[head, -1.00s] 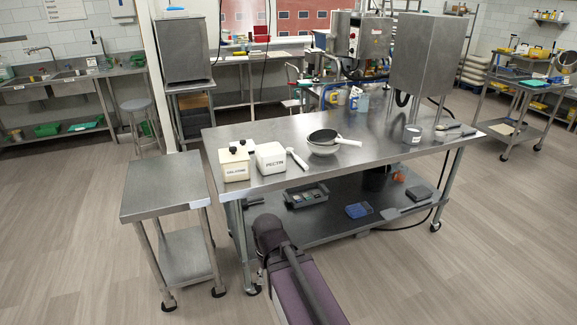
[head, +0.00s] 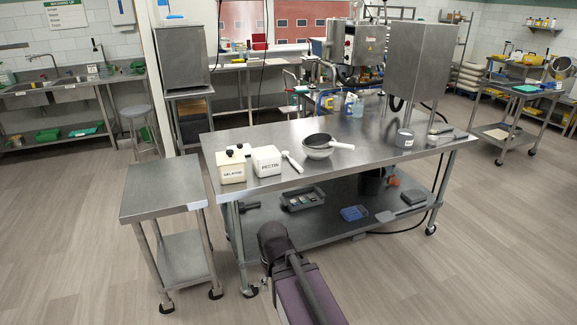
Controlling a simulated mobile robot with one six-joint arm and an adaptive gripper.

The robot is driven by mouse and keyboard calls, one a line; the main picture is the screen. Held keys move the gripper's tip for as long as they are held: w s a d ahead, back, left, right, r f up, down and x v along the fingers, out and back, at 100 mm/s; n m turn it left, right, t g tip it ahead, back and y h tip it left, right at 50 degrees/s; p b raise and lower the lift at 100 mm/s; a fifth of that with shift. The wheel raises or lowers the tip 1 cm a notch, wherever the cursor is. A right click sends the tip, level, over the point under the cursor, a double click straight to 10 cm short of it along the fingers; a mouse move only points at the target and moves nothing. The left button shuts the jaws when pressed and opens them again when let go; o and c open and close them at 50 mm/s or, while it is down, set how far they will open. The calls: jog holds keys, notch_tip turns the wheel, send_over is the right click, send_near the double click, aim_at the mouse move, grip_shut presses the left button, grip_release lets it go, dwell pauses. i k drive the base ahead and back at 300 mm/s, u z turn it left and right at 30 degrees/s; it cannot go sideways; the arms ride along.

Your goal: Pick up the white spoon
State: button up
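A white spoon (head: 292,161) lies on the steel worktable (head: 225,143), just right of the white box marked PECTIN (head: 266,160). Its small round end points to the back left and its other end toward the front edge. My dark arm and purple housing show at the bottom centre, in front of the table. My gripper cannot be made out in this view.
A white box with dark knobs (head: 231,167) stands left of the PECTIN box. A grey cup (head: 404,138) and utensils are at the table's right. A low steel side table (head: 160,190) stands at the left. The lower shelf (head: 290,222) holds trays. Floor in front is clear.

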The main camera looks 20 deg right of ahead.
aim_at(292, 161)
jog(key=z, duration=0.1)
jog(key=i, duration=0.95)
jog(key=u, duration=0.05)
